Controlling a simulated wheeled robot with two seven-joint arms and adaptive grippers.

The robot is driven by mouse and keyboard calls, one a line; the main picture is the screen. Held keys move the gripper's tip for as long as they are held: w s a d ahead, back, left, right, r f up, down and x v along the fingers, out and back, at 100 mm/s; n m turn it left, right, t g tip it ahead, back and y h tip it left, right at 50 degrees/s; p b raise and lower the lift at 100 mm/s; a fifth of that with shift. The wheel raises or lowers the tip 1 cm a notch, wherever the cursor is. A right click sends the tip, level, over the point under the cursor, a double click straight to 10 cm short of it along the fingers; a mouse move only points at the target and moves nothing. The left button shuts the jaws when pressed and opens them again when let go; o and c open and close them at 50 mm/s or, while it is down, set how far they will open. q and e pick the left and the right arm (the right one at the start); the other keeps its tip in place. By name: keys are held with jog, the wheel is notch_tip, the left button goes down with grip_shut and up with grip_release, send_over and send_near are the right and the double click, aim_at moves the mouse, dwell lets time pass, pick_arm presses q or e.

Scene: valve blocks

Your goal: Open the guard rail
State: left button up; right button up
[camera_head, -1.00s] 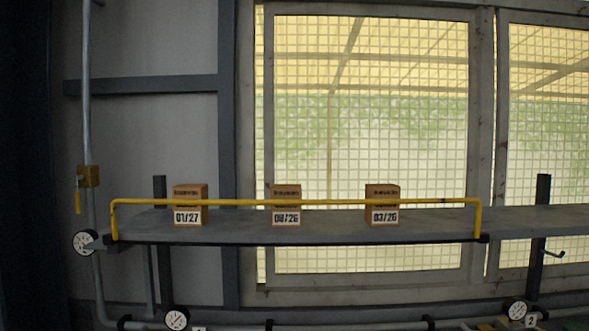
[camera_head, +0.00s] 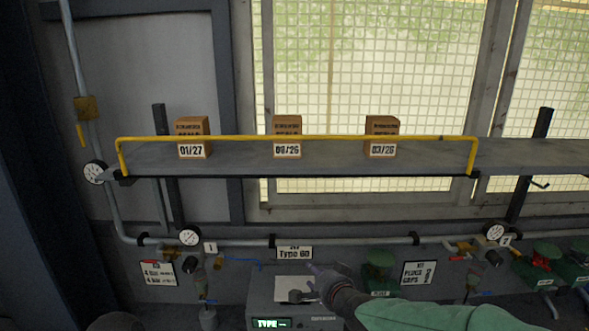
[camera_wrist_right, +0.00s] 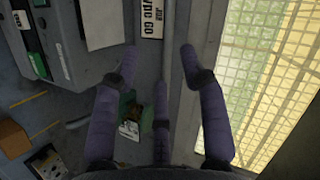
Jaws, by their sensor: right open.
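The yellow guard rail (camera_head: 300,137) runs along the front edge of the grey shelf (camera_head: 340,160), with a bent-down post at each end. It is upright in front of three cardboard boxes labelled 01/27 (camera_head: 192,137), 08/26 (camera_head: 287,137) and 03/26 (camera_head: 381,137). My right gripper (camera_head: 312,280) is below the shelf, near the grey device, apart from the rail. In the right wrist view its purple-grey fingers (camera_wrist_right: 158,70) are spread and empty. My left gripper is not in view.
A grey device (camera_head: 290,312) with a lit display and a pale sheet on top stands below. A pipe (camera_head: 340,240) with gauges (camera_head: 190,236) runs under the shelf. Green valve blocks (camera_head: 545,265) stand at the lower right. A meshed window (camera_head: 370,60) is behind the shelf.

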jog(key=s+a+r+m+t+y, duration=0.1)
jog(key=s+r+m+t+y, duration=0.2)
jog(key=r, duration=1.4)
jog(key=s+a+r+m+t+y, duration=0.1)
jog(key=s+r+t, duration=0.3)
jog(key=r, duration=1.4)
jog(key=shift+g, duration=0.5)
jog(key=p+x, duration=0.2)
jog(key=x, duration=0.7)
jog(key=shift+w+a, duration=0.1)
jog(key=shift+w, duration=0.05)
grip_shut()
